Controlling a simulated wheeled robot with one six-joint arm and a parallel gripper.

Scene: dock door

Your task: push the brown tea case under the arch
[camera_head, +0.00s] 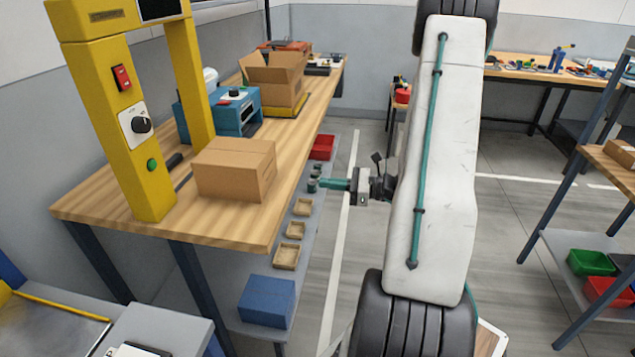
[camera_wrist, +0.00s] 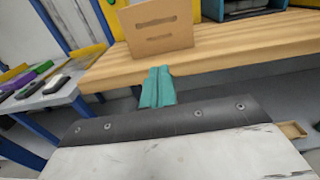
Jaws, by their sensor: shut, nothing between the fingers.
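The brown tea case (camera_head: 235,170) is a closed cardboard-coloured box upright on the wooden table, just right of the yellow arch (camera_head: 145,140). The arch stands over the left part of the table, and the case is outside its opening. In the wrist view the case (camera_wrist: 157,27) shows a face with dark slots, near the table edge. My gripper (camera_head: 313,185) has teal fingers, shut and empty, off the table's right edge and apart from the case. The fingers (camera_wrist: 157,87) point towards the case in the wrist view.
Behind the case on the table (camera_head: 200,231) are a blue machine (camera_head: 235,115) and an open carton (camera_head: 275,80). A lower shelf holds small wooden trays (camera_head: 286,257) and a blue bin (camera_head: 266,302). Bare tabletop lies around the case.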

